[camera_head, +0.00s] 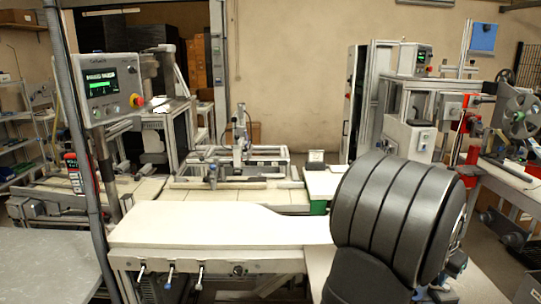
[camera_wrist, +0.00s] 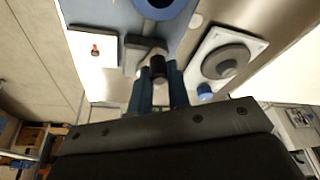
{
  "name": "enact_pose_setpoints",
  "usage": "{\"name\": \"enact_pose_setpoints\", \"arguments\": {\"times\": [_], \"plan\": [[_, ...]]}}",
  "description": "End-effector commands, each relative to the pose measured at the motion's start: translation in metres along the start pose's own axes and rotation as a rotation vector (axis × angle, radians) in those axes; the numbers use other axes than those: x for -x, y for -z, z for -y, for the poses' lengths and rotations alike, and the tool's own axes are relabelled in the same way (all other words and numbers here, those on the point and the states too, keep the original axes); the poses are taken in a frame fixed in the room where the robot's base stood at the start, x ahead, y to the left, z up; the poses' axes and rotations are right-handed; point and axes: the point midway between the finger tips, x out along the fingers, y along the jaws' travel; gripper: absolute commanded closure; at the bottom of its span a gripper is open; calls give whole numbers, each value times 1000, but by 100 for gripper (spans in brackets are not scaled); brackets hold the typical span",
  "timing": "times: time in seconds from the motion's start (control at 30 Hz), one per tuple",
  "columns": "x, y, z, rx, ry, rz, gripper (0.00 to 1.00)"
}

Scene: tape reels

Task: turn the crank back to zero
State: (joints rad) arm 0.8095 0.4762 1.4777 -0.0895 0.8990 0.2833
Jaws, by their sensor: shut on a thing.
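In the wrist view, my gripper (camera_wrist: 158,76) has two blue fingers shut on a dark, cylindrical crank handle (camera_wrist: 157,66). The handle sits at a grey crank arm (camera_wrist: 136,54) in front of a light blue panel. A white plate with a small red-and-black mark (camera_wrist: 95,49) lies left of the handle. I cannot read any zero mark on it. In the head view, the crank and my gripper cannot be made out; my own large dark arm covers the right foreground.
In the wrist view, a grey round part (camera_wrist: 226,61) on a white plate is close right of the fingers, with a blue knob (camera_wrist: 204,91) below it. A dark blue ring (camera_wrist: 160,7) is above. In the head view, a white bench (camera_head: 200,222) is clear.

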Motion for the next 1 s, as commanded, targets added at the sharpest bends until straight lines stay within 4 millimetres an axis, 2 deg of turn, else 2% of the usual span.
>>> {"name": "enact_pose_setpoints", "arguments": {"times": [1.0], "plan": [[4, -7, -17, -1, 0, -6, 100]]}}
